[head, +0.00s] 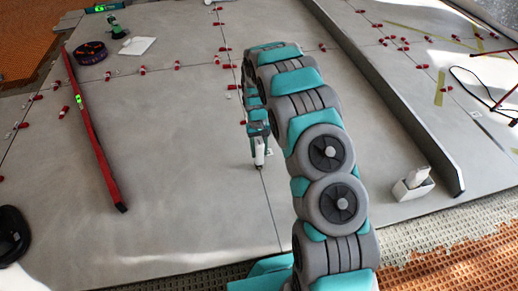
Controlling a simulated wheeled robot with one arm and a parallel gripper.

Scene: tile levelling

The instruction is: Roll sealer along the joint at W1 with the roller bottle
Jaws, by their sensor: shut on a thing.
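My gripper (258,131) is shut on a white roller bottle (259,154). The bottle points down, with its dark tip close to a joint line (270,200) in the grey tiles. I cannot tell whether the tip touches the joint. My arm comes up from the bottom right and hides part of the tiles to the right of the gripper. No readable W1 mark shows.
A red level (92,130) lies on the left tile. Red clips (142,70) line several joints. A dark round roll (90,52) and white square (137,45) lie back left. A long grey upright board (390,95) and a white holder (413,188) stand right.

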